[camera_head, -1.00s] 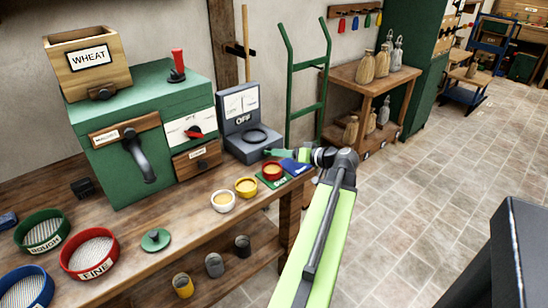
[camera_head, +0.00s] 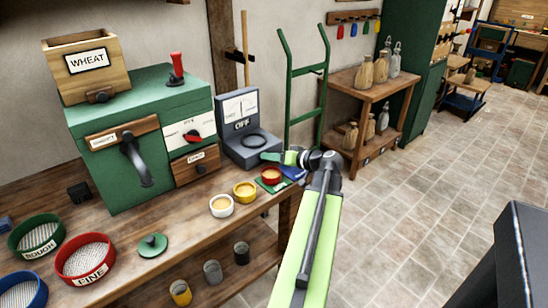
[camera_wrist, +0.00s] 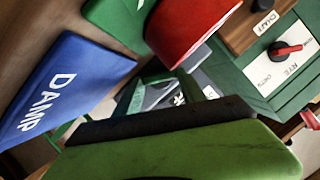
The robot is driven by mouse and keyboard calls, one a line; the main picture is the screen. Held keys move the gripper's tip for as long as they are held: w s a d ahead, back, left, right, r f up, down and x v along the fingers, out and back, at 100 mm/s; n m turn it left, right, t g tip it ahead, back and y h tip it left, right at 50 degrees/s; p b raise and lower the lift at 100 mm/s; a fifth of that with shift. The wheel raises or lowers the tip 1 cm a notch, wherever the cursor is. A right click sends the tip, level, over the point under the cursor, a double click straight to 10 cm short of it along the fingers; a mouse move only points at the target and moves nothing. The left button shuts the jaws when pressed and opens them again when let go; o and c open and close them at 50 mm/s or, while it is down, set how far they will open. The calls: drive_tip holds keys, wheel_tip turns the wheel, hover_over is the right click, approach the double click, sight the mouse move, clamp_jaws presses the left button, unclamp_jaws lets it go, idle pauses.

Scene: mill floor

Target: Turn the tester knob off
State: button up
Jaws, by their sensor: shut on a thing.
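The tester (camera_head: 239,107) is a grey box with a white dial face and a label reading OFF. It stands at the back right of the bench, with a dark ring on its lower top. My gripper (camera_head: 270,157) is at the tester's lower right front corner, its jaws shut. The tester knob cannot be seen apart from the gripper there; it appears hidden by the jaws. In the wrist view a green finger with a dark pad (camera_wrist: 160,128) fills the lower part, and a small part of the tester (camera_wrist: 172,97) shows behind it.
A red bowl (camera_head: 271,174) stands just in front of my gripper, beside a blue DAMP card (camera_wrist: 66,88). Yellow (camera_head: 245,189) and white (camera_head: 221,206) bowls are to its left. A green mill (camera_head: 140,100) stands left of the tester. A green hand truck (camera_head: 307,95) is behind.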

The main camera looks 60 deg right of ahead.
drive_tip(key=shift+a+r+n+h+p, duration=0.2)
drive_tip(key=shift+n+h+p, duration=0.2)
drive_tip(key=shift+a+n+g, duration=0.1)
drive_tip(key=shift+n+g, duration=0.2)
drive_tip(key=shift+n, duration=0.2)
drive_tip(key=shift+f+n+g+h+p, duration=0.1)
drive_tip(key=shift+n+g+h+p, duration=0.2)
drive_tip(key=shift+n+h, duration=0.45)
drive_tip(key=o, duration=1.1)
